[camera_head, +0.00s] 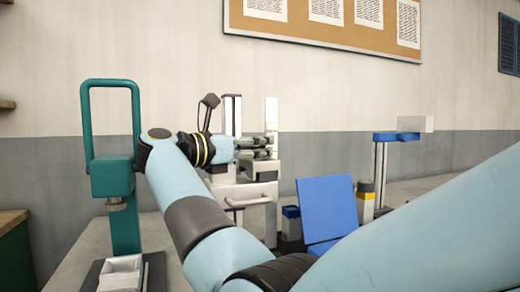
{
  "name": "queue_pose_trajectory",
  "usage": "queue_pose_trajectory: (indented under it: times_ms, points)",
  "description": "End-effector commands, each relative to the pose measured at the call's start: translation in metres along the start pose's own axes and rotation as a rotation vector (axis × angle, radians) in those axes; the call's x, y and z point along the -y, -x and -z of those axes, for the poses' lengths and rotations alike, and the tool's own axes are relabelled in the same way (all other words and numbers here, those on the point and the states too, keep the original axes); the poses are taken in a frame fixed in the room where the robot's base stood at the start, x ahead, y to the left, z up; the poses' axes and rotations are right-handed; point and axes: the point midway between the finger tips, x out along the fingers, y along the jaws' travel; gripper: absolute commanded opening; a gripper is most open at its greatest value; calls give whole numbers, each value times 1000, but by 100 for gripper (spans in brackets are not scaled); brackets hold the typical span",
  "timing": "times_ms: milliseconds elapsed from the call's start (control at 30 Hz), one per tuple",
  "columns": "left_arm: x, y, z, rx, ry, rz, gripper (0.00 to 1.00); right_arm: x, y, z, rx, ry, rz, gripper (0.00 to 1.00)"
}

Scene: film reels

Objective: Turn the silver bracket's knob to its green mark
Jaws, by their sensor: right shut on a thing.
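The silver bracket (232,192) appears to be the pale grey device standing on the table near the middle, with a loop handle on its front and uprights behind. My right gripper (272,147) lies sideways across its upper part, fingertips pointing right. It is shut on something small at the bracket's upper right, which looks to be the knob. The fingers hide the knob, and I cannot make out a green mark. My left gripper is not in view.
A teal press-like frame (113,177) stands at the left, with a pale tray (121,273) below it. A tilted blue panel (327,207) and small yellow-banded posts (366,199) stand right of the bracket. A blue-topped stand (384,137) is farther right. My arm covers the lower right.

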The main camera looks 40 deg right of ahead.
Motion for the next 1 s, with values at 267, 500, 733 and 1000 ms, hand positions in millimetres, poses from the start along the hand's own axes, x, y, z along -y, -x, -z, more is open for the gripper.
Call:
queue_pose_trajectory:
  times_ms: [267,500,733,1000]
  points:
    - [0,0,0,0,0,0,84,0,1,1,-3,1,-2,43]
    - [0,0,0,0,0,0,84,0,0,0,-1,0,-2,51]
    - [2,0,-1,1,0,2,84,0,0,-13,0,-4,-2,51]
    - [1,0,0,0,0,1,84,-1,0,-67,-1,-6,-2,51]
